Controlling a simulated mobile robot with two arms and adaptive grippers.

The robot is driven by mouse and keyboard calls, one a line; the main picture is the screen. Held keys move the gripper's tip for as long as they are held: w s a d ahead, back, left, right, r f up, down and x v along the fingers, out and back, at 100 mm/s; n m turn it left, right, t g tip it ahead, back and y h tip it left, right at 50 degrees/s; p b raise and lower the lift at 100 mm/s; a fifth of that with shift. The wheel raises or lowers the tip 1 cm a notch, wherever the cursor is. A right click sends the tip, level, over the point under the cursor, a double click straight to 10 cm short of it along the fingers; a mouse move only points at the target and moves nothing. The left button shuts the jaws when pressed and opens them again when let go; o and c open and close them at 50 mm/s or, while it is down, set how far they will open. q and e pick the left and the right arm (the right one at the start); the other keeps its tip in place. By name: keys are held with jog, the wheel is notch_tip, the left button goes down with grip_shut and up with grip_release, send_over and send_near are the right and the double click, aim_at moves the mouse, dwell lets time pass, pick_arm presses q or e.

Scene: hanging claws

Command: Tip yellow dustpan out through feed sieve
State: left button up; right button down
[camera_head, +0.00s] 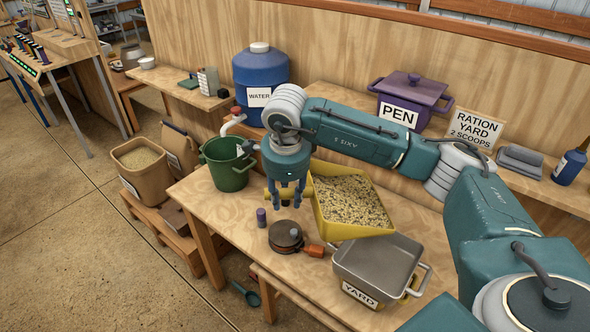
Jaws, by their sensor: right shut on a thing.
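A yellow dustpan (352,203) full of speckled grain is held above the table in the head view. My right gripper (287,202) is shut on its handle at the dustpan's left end. The dustpan's right edge is near the back of a grey metal tray (375,272) labelled YARD. I cannot clearly make out a feed sieve. My left gripper is not in view.
A small purple item (261,217) stands on the table (228,222). A green bucket (229,165) is at the left, below a tap. Behind are a blue water drum (260,72) and a purple pot (410,94) labelled PEN. A ration sign (474,131) stands at right.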

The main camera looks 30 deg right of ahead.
jog(key=shift+w+d+r+m+g+h+p, duration=0.2)
jog(key=shift+w+d+m+p, duration=0.4)
jog(key=shift+m, duration=0.75)
jog(key=shift+w+d+r+m+g+h+p, duration=0.2)
jog(key=shift+w+d+r+m, duration=0.2)
jog(key=shift+d+m, duration=0.7)
jog(key=shift+w+d+r+m+g+h+p, duration=0.15)
jog(key=shift+w+d+m+p, duration=0.35)
jog(key=shift+m, duration=1.05)
jog(key=shift+w, duration=0.1)
